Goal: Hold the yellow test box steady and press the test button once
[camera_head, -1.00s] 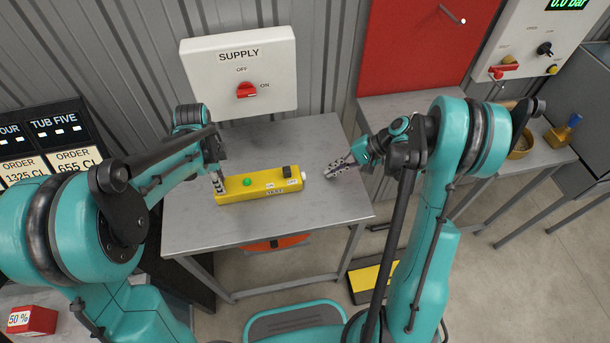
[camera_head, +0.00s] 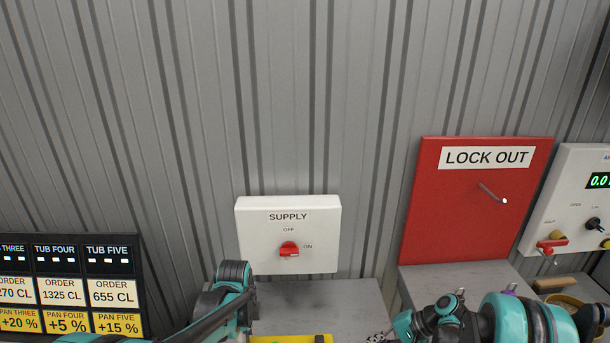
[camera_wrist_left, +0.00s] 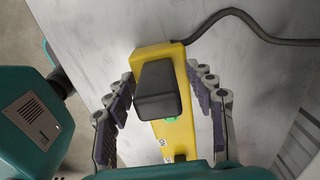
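The yellow test box (camera_wrist_left: 180,92) lies on the grey table in the left wrist view, with a dark block (camera_wrist_left: 157,88) on its near-cable end and a green light (camera_wrist_left: 172,119) partly hidden by it. In the head view only a strip of the yellow box (camera_head: 290,339) shows at the bottom edge. My right gripper (camera_head: 380,337) is right of it, cut off by the frame, so its opening is unclear. The test button is out of view.
A white SUPPLY panel (camera_head: 325,235) with a red knob (camera_head: 289,249) turned towards ON is on the wall. A red LOCK OUT board (camera_head: 430,220), a gauge panel (camera_head: 570,195) and an order board (camera_head: 125,270) flank it. A dark cable (camera_wrist_left: 240,14) leaves the box.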

